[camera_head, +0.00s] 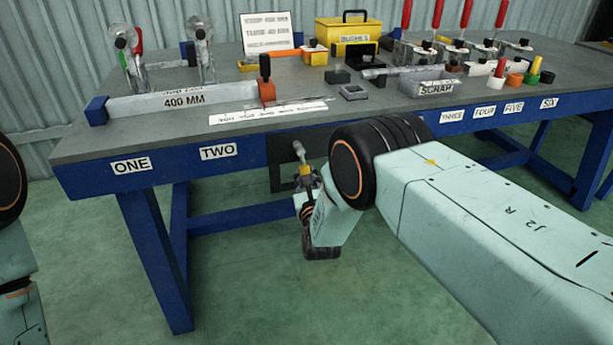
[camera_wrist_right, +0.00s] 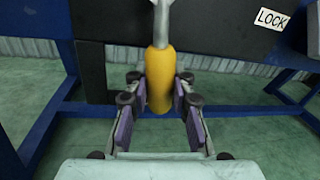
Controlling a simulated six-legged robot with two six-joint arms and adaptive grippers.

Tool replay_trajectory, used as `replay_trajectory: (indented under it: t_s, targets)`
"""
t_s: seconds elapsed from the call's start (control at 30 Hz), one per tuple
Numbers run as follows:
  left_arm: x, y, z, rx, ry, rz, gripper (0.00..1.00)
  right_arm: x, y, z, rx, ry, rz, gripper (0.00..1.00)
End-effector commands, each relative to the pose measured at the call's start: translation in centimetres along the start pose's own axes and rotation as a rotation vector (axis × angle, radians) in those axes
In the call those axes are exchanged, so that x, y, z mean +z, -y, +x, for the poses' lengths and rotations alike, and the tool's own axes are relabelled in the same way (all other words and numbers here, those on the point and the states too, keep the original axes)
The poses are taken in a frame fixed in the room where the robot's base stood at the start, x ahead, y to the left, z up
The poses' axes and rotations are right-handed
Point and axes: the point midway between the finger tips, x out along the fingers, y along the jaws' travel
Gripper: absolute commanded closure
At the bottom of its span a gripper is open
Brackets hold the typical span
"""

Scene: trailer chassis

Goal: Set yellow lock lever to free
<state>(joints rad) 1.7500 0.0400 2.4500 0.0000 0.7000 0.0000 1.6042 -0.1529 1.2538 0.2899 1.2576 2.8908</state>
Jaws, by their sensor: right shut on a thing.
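The yellow lock lever (camera_wrist_right: 159,80) hangs down in the middle of the right wrist view, a yellow grip on a silver metal shank (camera_wrist_right: 163,22). My right gripper (camera_wrist_right: 159,102) has its purple-padded fingers on both sides of the yellow grip and is shut on it. In the head view the lever (camera_head: 306,170) is a small yellow patch below the bench's front edge, with my right gripper (camera_head: 307,182) at it, partly hidden by my wrist. A white LOCK label (camera_wrist_right: 271,19) is right of the lever. My left gripper is outside the views.
The lever is at a dark panel (camera_head: 283,150) under the grey bench top (camera_head: 185,135). Blue bench legs (camera_head: 157,255) and a crossbar (camera_head: 235,218) stand nearby. Green floor below is open.

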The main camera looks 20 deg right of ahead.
Motion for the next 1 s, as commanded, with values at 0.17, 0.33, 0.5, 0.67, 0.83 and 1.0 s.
replay_trajectory:
  t_s: [0.17,0.33,0.5,0.67,0.83,1.0]
  targets:
    - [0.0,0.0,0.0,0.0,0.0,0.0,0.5,-0.3,-0.2,-0.2,0.004,-0.005,0.003,0.76]
    - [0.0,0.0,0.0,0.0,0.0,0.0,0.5,-0.2,-0.2,-0.1,0.004,-0.003,0.001,0.61]
    - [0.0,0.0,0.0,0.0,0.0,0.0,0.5,-0.1,-0.1,-0.1,0.003,-0.001,0.001,0.53]
    - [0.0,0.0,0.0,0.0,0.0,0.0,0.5,0.0,-0.1,0.0,0.002,0.0,0.0,0.53]
    - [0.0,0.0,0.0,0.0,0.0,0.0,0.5,-0.1,-0.1,-0.6,0.002,-0.001,0.0,0.53]
    - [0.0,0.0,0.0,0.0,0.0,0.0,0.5,0.0,-0.1,-2.6,0.004,-0.002,-0.002,0.53]
